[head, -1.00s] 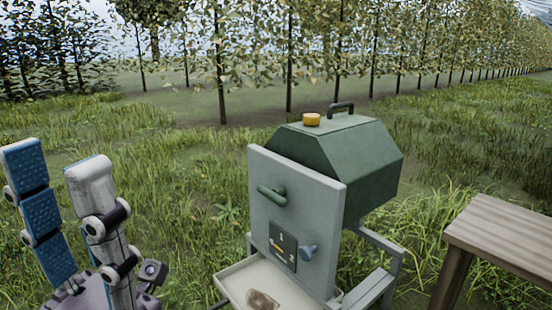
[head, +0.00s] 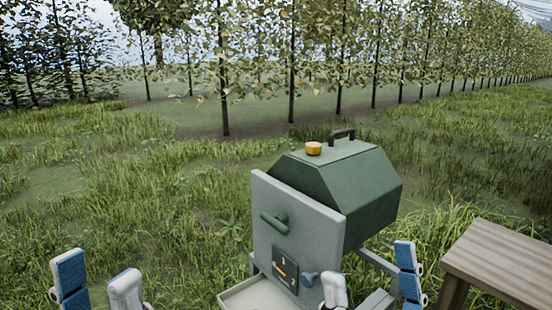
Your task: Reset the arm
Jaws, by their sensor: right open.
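My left gripper (head: 97,268) is at the bottom left of the head view, with its two blue-and-white fingers apart and nothing between them. My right gripper (head: 368,265) is at the bottom right of centre, its fingers wide apart and empty. Its left finger overlaps the lower front of the green and grey machine (head: 335,190), and its right finger stands in front of the machine's right side. I cannot tell whether either finger touches it. Both arms below the fingers are out of frame.
The machine has a green handle (head: 274,222), a blue knob (head: 308,278), a yellow cap (head: 313,148) on top and a pale tray (head: 250,296) at its foot. A wooden table (head: 505,262) stands at the right. Open grass lies to the left; rows of trees stand behind.

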